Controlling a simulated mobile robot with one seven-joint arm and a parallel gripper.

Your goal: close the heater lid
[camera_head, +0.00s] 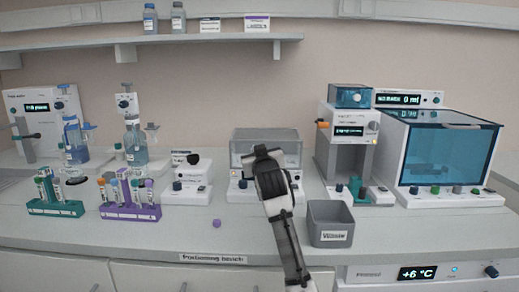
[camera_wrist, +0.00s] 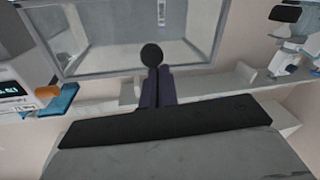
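The heater (camera_head: 243,184) is the white unit with small front knobs at the back middle of the bench. Its clear grey-framed lid (camera_head: 242,147) appears raised above the base in the head view; its exact angle is hard to tell. The lid pane (camera_wrist: 120,35) fills the upper wrist view, with a round black knob (camera_wrist: 151,54) at its near edge. My gripper (camera_head: 262,154) is in front of the lid. In the wrist view its dark fingers (camera_wrist: 157,78) are together, tips at the knob. Whether they touch it is unclear. My arm hides part of the heater.
A grey waste bin (camera_head: 330,222) stands right of my arm. A dispenser (camera_head: 345,155) and a blue-windowed cabinet (camera_head: 440,155) are further right. Tube racks (camera_head: 130,211) stand at left, with a small purple cap (camera_head: 217,223) on the bench. A shelf (camera_head: 180,40) runs above.

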